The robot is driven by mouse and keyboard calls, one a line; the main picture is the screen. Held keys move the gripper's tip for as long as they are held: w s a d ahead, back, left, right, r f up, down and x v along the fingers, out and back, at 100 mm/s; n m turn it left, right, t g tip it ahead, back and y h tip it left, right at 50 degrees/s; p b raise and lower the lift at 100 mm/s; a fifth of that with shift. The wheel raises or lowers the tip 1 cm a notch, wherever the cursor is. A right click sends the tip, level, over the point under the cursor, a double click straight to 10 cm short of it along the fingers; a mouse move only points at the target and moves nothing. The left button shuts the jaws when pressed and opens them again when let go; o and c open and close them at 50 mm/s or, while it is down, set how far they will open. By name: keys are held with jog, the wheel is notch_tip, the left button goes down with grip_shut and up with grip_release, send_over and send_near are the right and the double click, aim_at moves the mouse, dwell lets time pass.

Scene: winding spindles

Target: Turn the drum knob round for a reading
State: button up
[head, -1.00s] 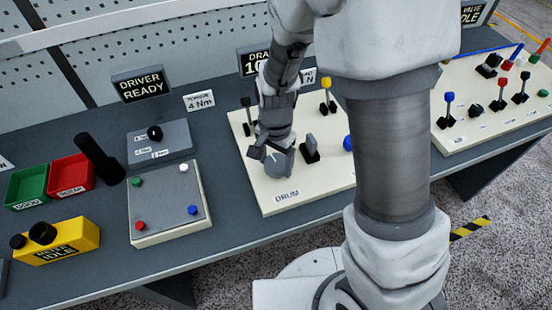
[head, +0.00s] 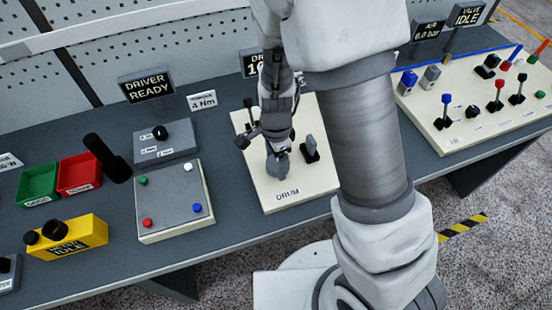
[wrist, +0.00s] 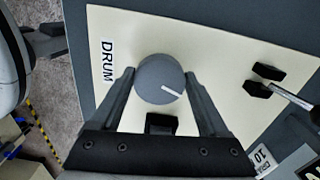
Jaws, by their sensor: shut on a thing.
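The drum knob (head: 278,168) is a round grey knob on the cream panel (head: 244,172), above its DRUM label (head: 288,196). In the wrist view the knob (wrist: 152,86) shows a white pointer line toward its lower right. My gripper (head: 277,150) points down over the knob from above. In the wrist view the two fingers of my gripper (wrist: 160,80) lie on either side of the knob, shut on it. The DRUM label (wrist: 108,60) is clear at the left there. The display behind the panel (head: 253,63) is partly hidden by my arm.
A grey upright switch on a black base (head: 310,148) stands close right of the knob. A dark lever (head: 248,116) stands behind left. A grey box with coloured buttons (head: 172,200) is to the left. Another control panel (head: 480,115) is at the right. My arm hides the middle.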

aim_at(277, 164)
dwell(0.3)
jog(key=o, duration=1.2)
jog(key=shift+o, duration=0.2)
jog(key=shift+r, duration=0.1)
notch_tip(277, 164, up, 17)
jog(key=p, duration=0.3)
jog(key=shift+r, duration=0.15)
jog(key=s+d+r+n+t, duration=0.5)
jog(key=s+d+r+n, duration=0.6)
jog(key=s+r+n, duration=0.1)
jog(key=shift+r+n+t, duration=0.3)
jog(key=shift+r+n, duration=0.6)
jog(key=shift+r, duration=0.05)
